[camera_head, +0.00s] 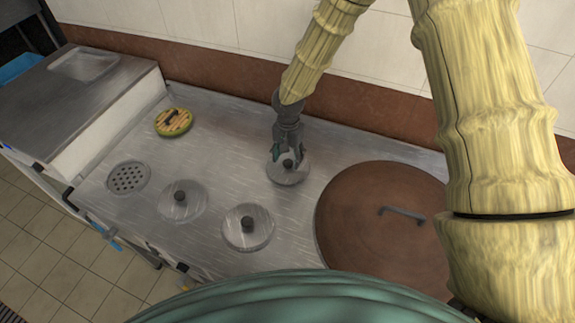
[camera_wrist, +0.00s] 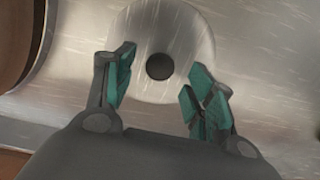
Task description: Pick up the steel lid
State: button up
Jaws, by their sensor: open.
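Several round steel lids with black knobs lie on the steel counter. One steel lid (camera_head: 290,175) is directly below my gripper (camera_head: 282,155). It also shows in the wrist view (camera_wrist: 185,30), with its black knob between and slightly beyond my fingertips (camera_wrist: 160,88). My gripper is open, with its green-padded fingers on either side of the knob, and it holds nothing. A second steel lid (camera_head: 247,237) lies nearer the front, and a third steel lid (camera_head: 183,207) lies to its left. I cannot tell from these frames whether my fingers touch the lid.
A large brown lid (camera_head: 370,225) with a bar handle is on the right. A round perforated drain plate (camera_head: 128,178) and a yellow-green round object (camera_head: 173,122) are on the left. A raised steel unit (camera_head: 75,100) stands at the left end. The wall (camera_head: 220,75) runs behind the counter.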

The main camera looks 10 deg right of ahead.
jog(key=shift+s+f, duration=0.15)
jog(key=shift+f, duration=1)
jog(key=shift+c, duration=0.3)
jog(key=c, duration=1.1)
jog(key=shift+r, duration=0.1)
